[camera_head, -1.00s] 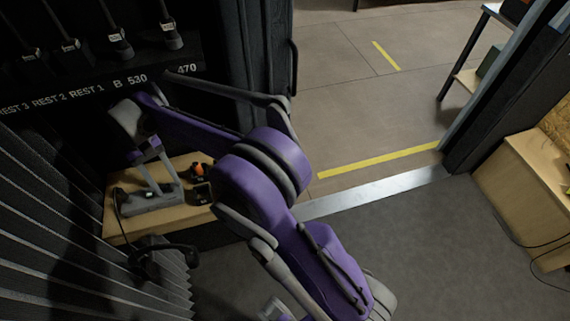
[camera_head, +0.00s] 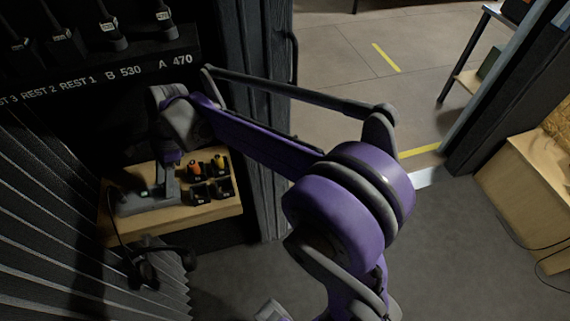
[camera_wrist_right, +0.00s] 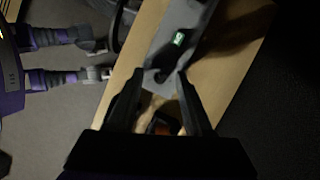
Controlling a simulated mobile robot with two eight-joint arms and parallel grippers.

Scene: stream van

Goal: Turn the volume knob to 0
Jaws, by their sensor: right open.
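The grey desk unit (camera_head: 135,203) with a small lit green display sits on a wooden shelf at the left of the head view. In the right wrist view the unit (camera_wrist_right: 188,32) lies at the top, its green display lit. In the head view my right gripper (camera_head: 167,194) points down at the unit and hides the knob.
Dark holders with orange-topped items (camera_head: 211,178) stand right beside the gripper on the wooden shelf (camera_head: 190,220). A dark headset (camera_head: 145,265) hangs at the shelf's front. A ribbed dark wall (camera_head: 45,200) is close on the left. Floor is open to the right.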

